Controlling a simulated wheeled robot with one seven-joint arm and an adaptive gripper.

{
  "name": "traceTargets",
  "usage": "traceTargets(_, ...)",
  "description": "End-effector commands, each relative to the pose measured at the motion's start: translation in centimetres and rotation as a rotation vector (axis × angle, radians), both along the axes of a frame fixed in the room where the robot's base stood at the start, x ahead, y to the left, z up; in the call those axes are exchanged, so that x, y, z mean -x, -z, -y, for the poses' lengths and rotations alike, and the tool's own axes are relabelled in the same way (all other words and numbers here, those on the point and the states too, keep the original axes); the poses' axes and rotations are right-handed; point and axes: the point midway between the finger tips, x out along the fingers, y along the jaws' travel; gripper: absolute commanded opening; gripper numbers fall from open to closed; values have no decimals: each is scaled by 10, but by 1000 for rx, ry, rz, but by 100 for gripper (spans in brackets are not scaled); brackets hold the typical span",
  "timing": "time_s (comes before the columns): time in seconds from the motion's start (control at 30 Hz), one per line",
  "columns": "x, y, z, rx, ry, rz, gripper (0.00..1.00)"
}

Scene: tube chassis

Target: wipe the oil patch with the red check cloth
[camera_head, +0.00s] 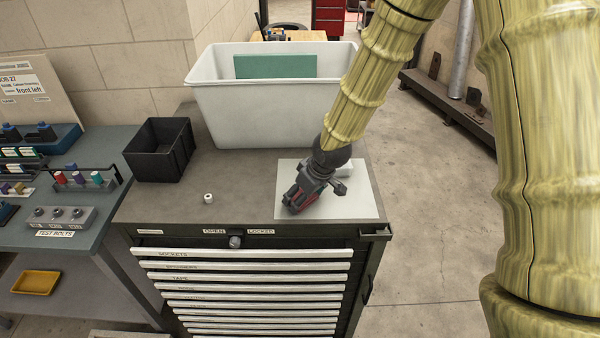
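My gripper (295,205) points down over a pale sheet (355,206) on the right of the grey tool cabinet top (240,175). A small red area (308,199) shows at its fingers; I cannot tell whether this is the red check cloth or part of the gripper. The fingers are too small and dark to tell open from shut. No oil patch can be made out; the gripper hides part of the sheet. A small white block (346,183) shows just behind the gripper.
A large white tub (265,110) with a green panel stands at the back. A black bin (157,150) is at the left, and a small white ring-like piece (208,198) lies near the front. The cabinet top between bin and sheet is mostly clear. A cluttered bench (95,215) adjoins left.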

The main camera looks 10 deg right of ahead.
Motion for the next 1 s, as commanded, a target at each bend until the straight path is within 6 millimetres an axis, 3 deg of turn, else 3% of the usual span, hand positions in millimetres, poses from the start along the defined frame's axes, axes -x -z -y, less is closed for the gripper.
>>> traceTargets(0.07,0,-6,-3,0,0,0,45)
traceTargets(0.17,-1,-30,-3,-2,-1,4,45)
traceTargets(0.7,-1,-75,-6,-1,-4,2,45)
traceTargets(1.0,-1,-83,-6,0,-6,1,45)
